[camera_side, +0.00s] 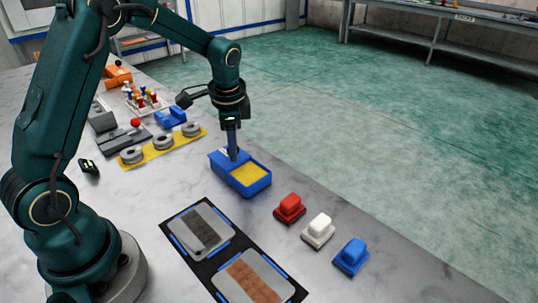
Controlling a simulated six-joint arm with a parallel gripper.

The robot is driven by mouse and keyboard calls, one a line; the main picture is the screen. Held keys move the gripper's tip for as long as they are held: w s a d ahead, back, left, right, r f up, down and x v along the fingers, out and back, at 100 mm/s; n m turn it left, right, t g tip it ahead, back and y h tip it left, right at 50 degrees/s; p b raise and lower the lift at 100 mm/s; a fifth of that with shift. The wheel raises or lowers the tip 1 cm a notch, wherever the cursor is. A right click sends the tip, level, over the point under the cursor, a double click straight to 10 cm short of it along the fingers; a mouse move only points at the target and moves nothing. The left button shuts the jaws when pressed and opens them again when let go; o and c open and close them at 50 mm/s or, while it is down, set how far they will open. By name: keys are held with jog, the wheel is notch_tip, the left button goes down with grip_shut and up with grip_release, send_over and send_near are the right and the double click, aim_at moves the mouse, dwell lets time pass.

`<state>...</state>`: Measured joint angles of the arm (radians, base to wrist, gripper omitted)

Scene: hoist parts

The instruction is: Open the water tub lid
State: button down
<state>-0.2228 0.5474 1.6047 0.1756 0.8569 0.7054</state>
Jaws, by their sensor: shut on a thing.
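The blue water tub (236,184) stands on the grey table near its far edge. A yellow surface (249,176) shows inside its open right part. My gripper (232,155) points straight down at the tub's back left part. It is shut on what looks like the tub lid (217,157). The fingers hide most of the lid there, so its exact position is hard to tell.
Red (290,208), white (319,231) and blue (352,256) blocks stand in a row to the right. A black mat (222,275) with two plates lies in front. A yellow strip (164,155) with round grey parts lies left of the tub. Table between tub and mat is clear.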

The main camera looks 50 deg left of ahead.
jog(key=c, duration=0.5)
grip_release()
jog(key=shift+c, duration=0.2)
jog(key=shift+r, duration=0.15)
jog(key=shift+s+d+r, duration=0.15)
jog(key=shift+d+r, duration=0.05)
jog(key=shift+r, duration=1)
jog(key=shift+s+d+r, duration=0.1)
jog(key=shift+d+r, duration=0.1)
jog(key=shift+r, duration=1)
